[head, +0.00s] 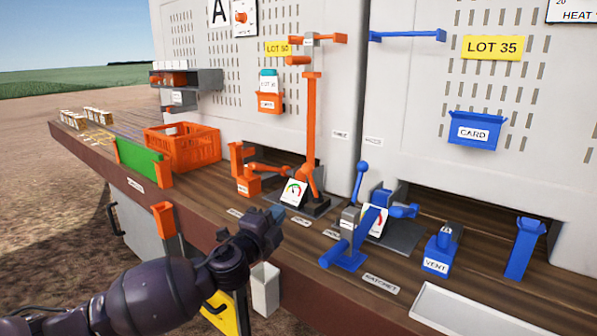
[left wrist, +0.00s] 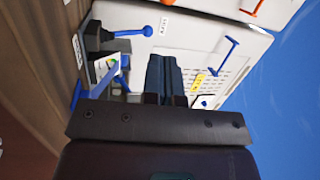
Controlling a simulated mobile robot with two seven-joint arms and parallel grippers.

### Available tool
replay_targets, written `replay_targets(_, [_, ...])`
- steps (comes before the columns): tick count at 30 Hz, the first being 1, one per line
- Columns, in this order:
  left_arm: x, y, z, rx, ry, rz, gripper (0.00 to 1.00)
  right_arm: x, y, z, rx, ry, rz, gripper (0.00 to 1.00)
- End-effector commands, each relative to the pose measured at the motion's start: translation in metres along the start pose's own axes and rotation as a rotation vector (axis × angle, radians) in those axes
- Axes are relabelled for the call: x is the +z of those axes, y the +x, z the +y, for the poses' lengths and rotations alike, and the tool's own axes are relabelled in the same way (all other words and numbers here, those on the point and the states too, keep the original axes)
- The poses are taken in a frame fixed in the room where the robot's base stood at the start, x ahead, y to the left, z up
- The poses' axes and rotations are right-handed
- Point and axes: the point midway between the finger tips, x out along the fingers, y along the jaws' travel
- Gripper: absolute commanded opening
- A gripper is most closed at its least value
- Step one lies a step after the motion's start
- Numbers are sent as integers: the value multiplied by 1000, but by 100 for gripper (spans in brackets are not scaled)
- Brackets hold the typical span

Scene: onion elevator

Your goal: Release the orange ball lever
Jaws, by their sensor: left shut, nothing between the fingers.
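The orange lever assembly (head: 306,180) stands on the bench behind a gauge card (head: 294,192). A rounded orange end (head: 256,168) lies at the left of its low horizontal arm; I cannot tell surely if this is the ball. A tall orange upright (head: 312,120) rises behind it. My left gripper (head: 277,213) is in front of and below the assembly, near the bench's front edge, apart from it. Its fingers (left wrist: 162,75) are together and empty in the left wrist view. My right gripper is not in view.
A blue ball lever (head: 362,168) stands right of the orange assembly and shows in the left wrist view (left wrist: 147,31). An orange crate (head: 183,150), blue vent block (head: 439,250) and white tray (head: 470,308) are on or by the bench. A white wall rises behind.

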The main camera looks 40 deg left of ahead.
Motion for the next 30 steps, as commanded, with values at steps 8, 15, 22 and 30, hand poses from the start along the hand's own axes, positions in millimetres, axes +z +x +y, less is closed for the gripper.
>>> replay_targets(8, [5,-1,-6,-39,32,-33,0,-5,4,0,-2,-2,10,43])
replay_targets(15, [4,-1,-6,-38,29,-32,0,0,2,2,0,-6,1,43])
replay_targets(22, [5,10,-7,-39,29,-31,0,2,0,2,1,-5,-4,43])
replay_targets(30, [6,45,-9,-40,30,-31,0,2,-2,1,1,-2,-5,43])
